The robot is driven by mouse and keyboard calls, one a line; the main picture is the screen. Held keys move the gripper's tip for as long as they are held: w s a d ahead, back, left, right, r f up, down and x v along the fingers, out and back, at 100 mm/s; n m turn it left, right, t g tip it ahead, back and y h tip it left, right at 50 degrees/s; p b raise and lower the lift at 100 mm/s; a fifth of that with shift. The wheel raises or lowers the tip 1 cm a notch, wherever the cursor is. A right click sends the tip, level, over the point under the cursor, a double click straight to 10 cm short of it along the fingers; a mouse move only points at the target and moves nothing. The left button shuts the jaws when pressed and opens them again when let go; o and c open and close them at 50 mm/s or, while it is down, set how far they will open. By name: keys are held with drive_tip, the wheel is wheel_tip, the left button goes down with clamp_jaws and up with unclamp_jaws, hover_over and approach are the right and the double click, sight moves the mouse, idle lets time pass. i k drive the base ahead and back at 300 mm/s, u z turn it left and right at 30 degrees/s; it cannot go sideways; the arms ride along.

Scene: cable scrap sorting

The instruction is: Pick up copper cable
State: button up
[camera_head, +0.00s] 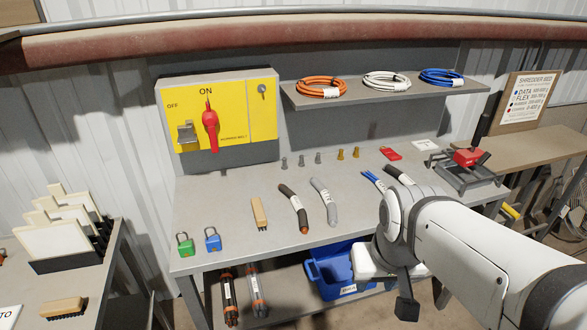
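A short black cable (293,205) with a white label and a copper-coloured lower end lies on the grey workbench (240,190). A grey cable (325,203) with a label lies just right of it. Another black cable (397,175) with blue wires (373,180) at its end lies farther right, partly near my arm. Which one is the copper cable cannot be told for certain. My gripper (403,292) hangs at the right, in front of the bench edge and apart from the cables. Its fingers are mostly hidden, and nothing is seen held in it.
A yellow switch box (220,110) is behind.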

sight(300, 209)
drive_tip(key=u, duration=0.05)
drive_tip(key=i, duration=0.95)
drive_tip(key=z, duration=0.05)
